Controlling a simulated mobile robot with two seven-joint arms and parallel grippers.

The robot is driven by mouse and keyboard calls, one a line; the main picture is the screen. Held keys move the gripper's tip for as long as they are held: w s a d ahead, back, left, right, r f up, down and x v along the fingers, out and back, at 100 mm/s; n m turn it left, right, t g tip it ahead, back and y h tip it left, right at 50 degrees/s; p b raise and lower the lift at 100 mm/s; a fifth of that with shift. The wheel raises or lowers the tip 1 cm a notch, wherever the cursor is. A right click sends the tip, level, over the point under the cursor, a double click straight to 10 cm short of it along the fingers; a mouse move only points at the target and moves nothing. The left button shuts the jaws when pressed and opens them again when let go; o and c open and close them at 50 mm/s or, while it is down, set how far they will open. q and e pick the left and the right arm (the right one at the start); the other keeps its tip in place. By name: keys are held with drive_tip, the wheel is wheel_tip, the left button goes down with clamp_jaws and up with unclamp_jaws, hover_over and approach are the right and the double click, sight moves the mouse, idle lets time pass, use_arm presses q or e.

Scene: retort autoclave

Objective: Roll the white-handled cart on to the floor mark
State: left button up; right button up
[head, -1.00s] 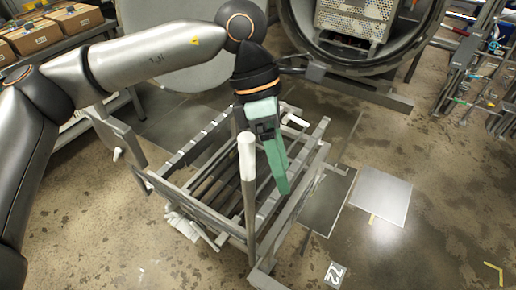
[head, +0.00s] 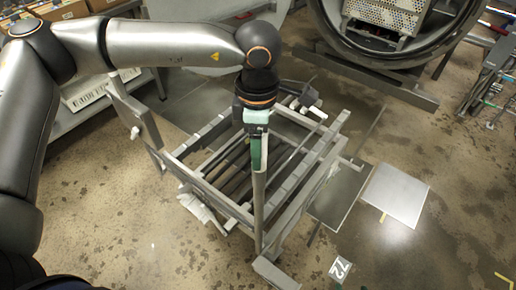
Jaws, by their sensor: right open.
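The white-handled cart (head: 204,192) is a grey metal frame with dark slats, standing on the floor in the middle of the head view. Its near upright post (head: 258,215) rises towards me.
A round autoclave opening (head: 450,45) with its heavy base stands at the back right. A shelf with boxes (head: 60,12) is at the back left. A "72" marker (head: 340,268) lies near the front. The floor on the right is mostly clear.

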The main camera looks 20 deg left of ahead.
use_arm(q)
drive_tip(key=shift+f, duration=1.1)
clamp_jaws()
drive_tip(key=shift+r, duration=0.1)
idle(0.6)
